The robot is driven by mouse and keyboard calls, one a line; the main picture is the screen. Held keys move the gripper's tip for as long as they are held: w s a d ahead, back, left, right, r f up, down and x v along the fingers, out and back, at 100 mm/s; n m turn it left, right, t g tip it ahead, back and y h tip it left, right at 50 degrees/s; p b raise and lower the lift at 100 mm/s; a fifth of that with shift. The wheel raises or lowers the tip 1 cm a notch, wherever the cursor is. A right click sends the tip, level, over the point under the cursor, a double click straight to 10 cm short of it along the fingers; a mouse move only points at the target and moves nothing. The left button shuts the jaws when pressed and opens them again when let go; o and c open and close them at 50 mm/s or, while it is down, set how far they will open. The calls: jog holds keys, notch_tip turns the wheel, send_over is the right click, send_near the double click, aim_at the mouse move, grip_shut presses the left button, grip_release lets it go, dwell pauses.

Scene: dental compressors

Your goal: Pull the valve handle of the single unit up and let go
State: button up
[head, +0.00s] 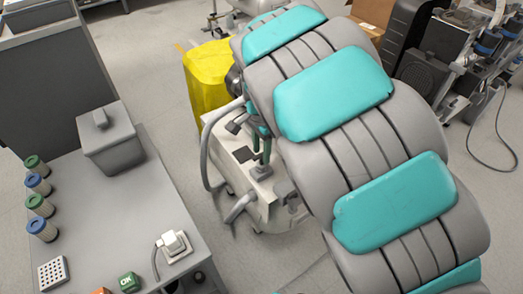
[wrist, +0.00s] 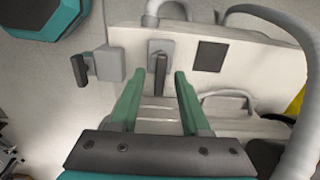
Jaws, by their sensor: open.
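The single unit (head: 222,160) is a white cabinet on the floor, left of my arm in the head view. Its pale panel also shows in the wrist view (wrist: 245,68). A dark valve handle (wrist: 160,76) hangs down from a grey plate near the middle of the wrist view. My gripper (wrist: 159,74) is open, its two green fingers on either side of the handle in the picture, with gaps on both sides. I cannot tell how deep they reach. In the head view my gripper (head: 261,152) is over the unit, partly hidden by my arm.
A second dark lever (wrist: 79,70) on a grey box is at left in the wrist view; a flat dark square (wrist: 210,56) is at right. A grey hose (wrist: 296,60) curves at right. A yellow bin (head: 207,75) and a grey table (head: 165,215) stand near the unit.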

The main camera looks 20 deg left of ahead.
aim_at(261, 155)
notch_tip(261, 155, up, 7)
jog(key=shift+r, duration=0.2)
jog(key=shift+s+f, duration=0.1)
dwell(0.5)
